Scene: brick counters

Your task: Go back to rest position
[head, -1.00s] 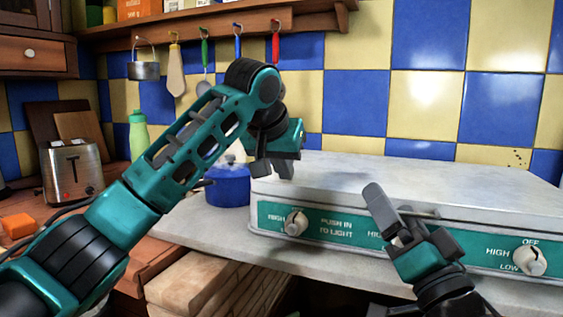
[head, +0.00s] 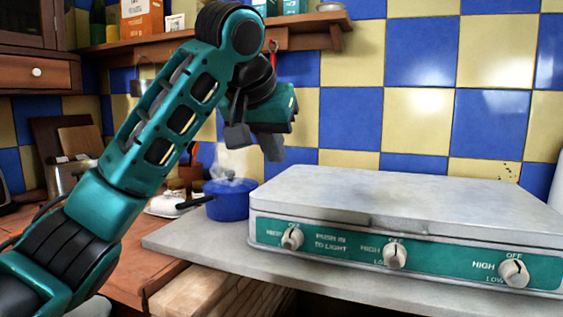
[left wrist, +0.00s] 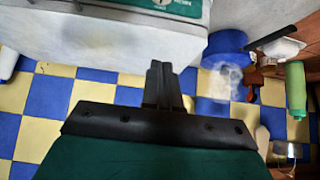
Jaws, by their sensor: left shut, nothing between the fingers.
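My left gripper (head: 256,146) is raised in front of the tiled wall, above and a little right of the blue pot. Its fingers are shut and hold nothing. In the left wrist view the closed fingers (left wrist: 162,84) point towards the stove and the tiles. The left arm comes in from the lower left and bends at a high elbow. My right gripper is not in the head view.
A white stove (head: 400,205) with a green knob panel stands on the counter. A steaming blue pot (head: 228,204) with a dark handle stands left of it. A toaster (head: 62,176) is partly behind my left arm. A wooden shelf (head: 300,38) runs above.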

